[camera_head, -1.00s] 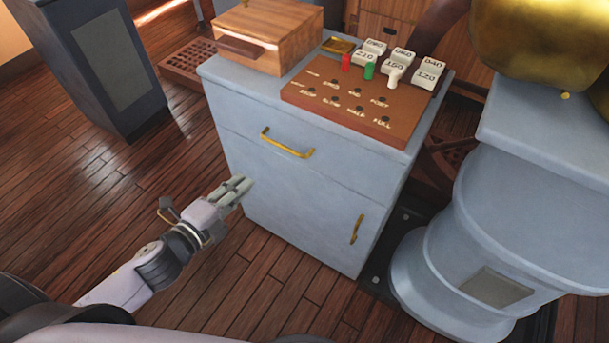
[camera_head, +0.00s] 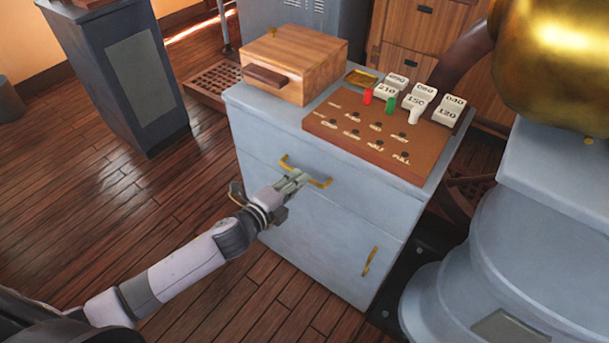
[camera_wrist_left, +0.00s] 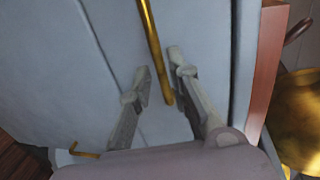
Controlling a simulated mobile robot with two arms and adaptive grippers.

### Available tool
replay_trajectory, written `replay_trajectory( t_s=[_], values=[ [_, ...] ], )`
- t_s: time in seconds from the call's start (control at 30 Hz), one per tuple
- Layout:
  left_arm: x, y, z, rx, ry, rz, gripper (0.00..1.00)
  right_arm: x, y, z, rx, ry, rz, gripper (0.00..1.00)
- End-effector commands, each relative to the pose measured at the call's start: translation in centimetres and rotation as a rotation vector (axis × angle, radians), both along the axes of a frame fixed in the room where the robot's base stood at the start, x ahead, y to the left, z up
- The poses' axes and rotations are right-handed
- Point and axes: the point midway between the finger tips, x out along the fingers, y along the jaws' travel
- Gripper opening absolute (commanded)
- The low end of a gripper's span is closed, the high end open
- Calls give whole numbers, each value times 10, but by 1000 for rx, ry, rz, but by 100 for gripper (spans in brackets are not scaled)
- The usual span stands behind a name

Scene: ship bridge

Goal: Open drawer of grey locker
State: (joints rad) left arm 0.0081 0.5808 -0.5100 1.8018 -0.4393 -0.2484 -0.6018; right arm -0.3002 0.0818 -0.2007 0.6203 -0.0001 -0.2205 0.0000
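The grey locker (camera_head: 320,245) stands in the middle of the head view. Its drawer (camera_head: 352,205) is shut, flush with the front, and has a brass bar handle (camera_head: 321,184). My left gripper (camera_head: 298,178) is at the drawer front, its fingertips over the handle. In the left wrist view the left gripper (camera_wrist_left: 157,78) is open, with one finger on each side of the brass handle (camera_wrist_left: 153,40). I cannot tell whether either finger touches it. A lower door with a vertical brass handle (camera_head: 369,261) is below the drawer. My right gripper is not in view.
A wooden box (camera_head: 296,65) and a brown board (camera_head: 375,134) with pegs and numbered white blocks are on the locker top. A grey-blue pedestal (camera_head: 500,270) stands close on the right. Wooden floor (camera_head: 130,215) on the left is open.

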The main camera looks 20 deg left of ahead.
Motion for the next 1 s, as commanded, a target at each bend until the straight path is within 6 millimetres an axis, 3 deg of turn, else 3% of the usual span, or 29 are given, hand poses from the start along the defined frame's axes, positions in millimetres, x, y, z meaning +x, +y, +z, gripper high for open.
replay_trajectory(
  t_s=[0.1, 0.3, 0.6, 0.87, 1.0],
  values=[
    [17, -7, -3, -2, -2, 0, 18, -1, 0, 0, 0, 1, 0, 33],
    [30, -12, -6, -1, -1, -1, 18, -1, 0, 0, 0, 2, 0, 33],
    [31, -12, -7, -1, 0, -1, 18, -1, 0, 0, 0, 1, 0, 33],
    [31, -12, -7, -1, 0, -1, 0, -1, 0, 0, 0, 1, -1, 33],
    [31, -12, -7, -1, 1, -1, 0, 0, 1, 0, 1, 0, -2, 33]
  ],
)
